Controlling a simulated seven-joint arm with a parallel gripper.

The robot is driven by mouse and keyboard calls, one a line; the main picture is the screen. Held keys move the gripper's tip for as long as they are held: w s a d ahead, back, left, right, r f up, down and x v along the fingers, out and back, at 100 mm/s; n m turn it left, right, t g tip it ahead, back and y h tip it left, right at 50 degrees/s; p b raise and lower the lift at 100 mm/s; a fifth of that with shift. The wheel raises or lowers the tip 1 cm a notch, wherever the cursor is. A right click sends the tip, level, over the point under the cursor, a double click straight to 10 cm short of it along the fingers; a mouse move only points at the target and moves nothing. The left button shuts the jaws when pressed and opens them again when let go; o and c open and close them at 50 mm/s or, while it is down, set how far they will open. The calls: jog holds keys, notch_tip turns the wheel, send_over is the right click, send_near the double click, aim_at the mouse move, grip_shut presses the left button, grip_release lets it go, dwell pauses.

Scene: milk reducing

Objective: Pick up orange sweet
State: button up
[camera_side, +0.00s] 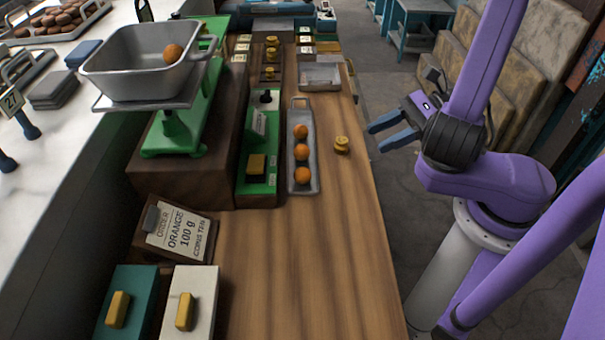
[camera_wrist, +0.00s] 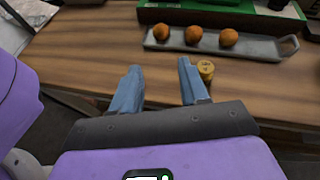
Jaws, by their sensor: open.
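Three orange sweets lie in a row on a narrow grey tray (camera_side: 300,103): a far one (camera_side: 300,131), a middle one (camera_side: 301,152) and a near one (camera_side: 302,175). They also show in the wrist view at left (camera_wrist: 161,32), middle (camera_wrist: 194,35) and right (camera_wrist: 229,38). Another orange sweet (camera_side: 173,54) sits in the grey scale pan (camera_side: 140,80) on the green scale. My gripper (camera_side: 377,136) is open and empty, with blue fingers. It is at the right edge of the wooden counter, apart from the sweets and tray. In the wrist view its fingertips (camera_wrist: 162,66) point toward the tray.
A small brass weight (camera_side: 342,145) stands between my gripper and the tray. The green scale (camera_side: 180,125) stands on a dark wooden block at left. An order card (camera_side: 178,232) reads "ORANGE 100 g". The near counter (camera_side: 310,265) is clear.

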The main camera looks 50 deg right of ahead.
send_near(310, 171)
jog(key=x, duration=0.4)
jog(key=shift+a+r, duration=0.25)
jog(key=shift+a, duration=0.15)
jog(key=shift+x, duration=2.85)
jog(key=shift+d+f, duration=0.15)
jog(key=shift+f, duration=0.05)
jog(key=c, duration=0.7)
